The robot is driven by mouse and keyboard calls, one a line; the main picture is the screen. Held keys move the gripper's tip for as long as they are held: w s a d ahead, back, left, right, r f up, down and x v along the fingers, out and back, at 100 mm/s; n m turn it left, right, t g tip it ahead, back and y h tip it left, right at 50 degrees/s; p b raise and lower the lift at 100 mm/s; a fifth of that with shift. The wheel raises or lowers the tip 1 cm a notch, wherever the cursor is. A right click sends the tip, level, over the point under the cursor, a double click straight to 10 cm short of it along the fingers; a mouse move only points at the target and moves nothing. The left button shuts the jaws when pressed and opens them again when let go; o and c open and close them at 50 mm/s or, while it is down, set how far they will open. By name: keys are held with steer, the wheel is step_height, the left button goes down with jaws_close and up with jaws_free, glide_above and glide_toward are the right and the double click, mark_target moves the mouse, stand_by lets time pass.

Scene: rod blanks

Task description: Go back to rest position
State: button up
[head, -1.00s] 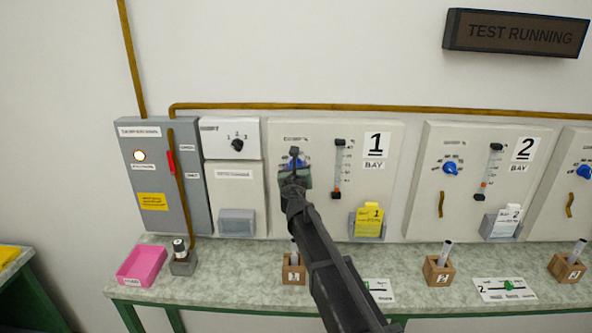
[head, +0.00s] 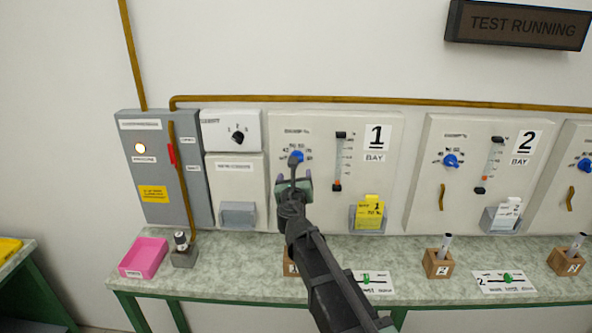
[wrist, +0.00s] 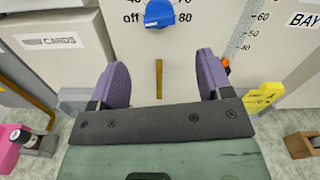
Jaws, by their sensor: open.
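My gripper (head: 293,187) is in front of the bay 1 panel (head: 390,180), just below its blue knob (head: 297,156). In the wrist view my gripper (wrist: 162,84) has its two purple fingers apart with nothing between them. The blue knob (wrist: 159,13) shows beyond the fingertips, apart from them, with "off" to its left and "80" to its right. A brown handle (wrist: 159,78) on the panel shows between the fingers. My arm hides most of the wooden block in front of bay 1.
A green-framed bench (head: 215,275) runs below the panels. On it are a pink tray (head: 144,257), a wooden block with a rod (head: 438,262) and slider cards. A yellow card (head: 371,211) sits in the bay 1 holder. A grey box (head: 155,170) stands left. The sign (head: 517,25) is unlit.

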steer(key=shift+s, duration=0.15)
steer(key=s+d+f+m+g+h, duration=0.35)
steer(key=d+f+m, duration=0.2)
steer(key=m, duration=0.55)
steer(key=s+d+f+m+g+h, duration=0.35)
steer(key=d+m, duration=0.35)
steer(key=m, duration=0.4)
steer(key=s+d+f+m+g+y+b, duration=0.1)
steer(key=s+d+f+m+g+y, duration=0.1)
steer(key=s, duration=0.5)
steer(key=s+d+f+m+g+y+b, duration=0.1)
steer(key=s+d+f+m+g+y, duration=0.1)
steer(key=s+d+f+m+g, duration=0.3)
steer(key=s+d+f+m+g+y+b, duration=0.1)
steer(key=s+d+f+m+g, duration=0.3)
steer(key=s+m, duration=0.5)
steer(key=shift+s+d+f+m+y+b, duration=0.2)
steer(key=shift+s+f+m+y+b, duration=0.15)
steer(key=shift+y, duration=0.35)
